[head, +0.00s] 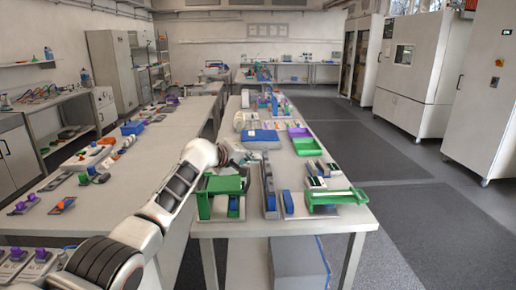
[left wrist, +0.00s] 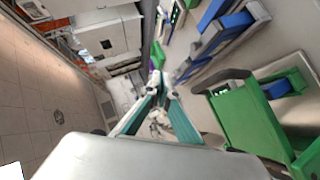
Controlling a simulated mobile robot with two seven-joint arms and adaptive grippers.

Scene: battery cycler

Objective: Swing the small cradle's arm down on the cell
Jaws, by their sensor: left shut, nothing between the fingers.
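A green cradle-like fixture (head: 222,184) stands at the near left of the middle bench, with a blue block (head: 233,207) at its front. The green fixture (left wrist: 245,118) and a blue block (left wrist: 277,89) also show on the right of the left wrist view. A grey holder (head: 268,185) with blue parts stands just right of it. I cannot tell which of these is the small cradle, or whether its arm is up. My left gripper (head: 243,156) is above the bench behind the green fixture; its fingers (left wrist: 157,85) are shut and empty, apart from the fixture. My right gripper is not in view.
A green tray (head: 336,197) lies at the bench's near right, beside small white holders (head: 314,183). A blue box (head: 261,139) stands behind my left gripper, with a green bin (head: 306,147) to its right. The floor right of the bench is clear.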

